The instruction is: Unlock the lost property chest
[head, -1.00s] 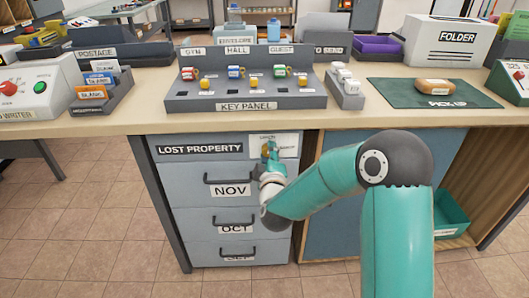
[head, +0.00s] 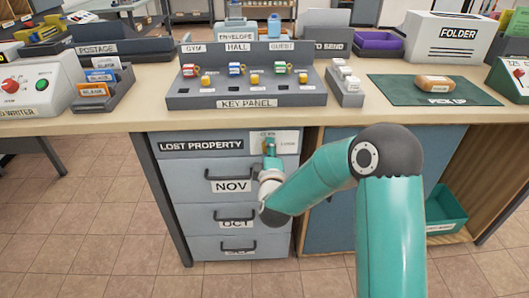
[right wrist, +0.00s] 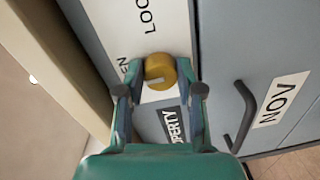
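The lost property chest (head: 180,180) is a grey drawer unit under the counter. A white lock plate (head: 288,139) sits at its upper right, with lettering that is partly readable. A round brass knob (right wrist: 161,70) on this plate shows in the right wrist view. My right gripper (head: 269,147) is at the plate. In the head view the gripper mostly hides the knob. My left gripper is not in view.
Drawer handles (head: 231,177) stick out below the lock, beside the forearm. The counter (head: 350,119) overhangs above. On it stand the key panel (head: 247,97) with several coloured keys and a green pick-up mat (head: 400,91). Floor in front at the left is clear.

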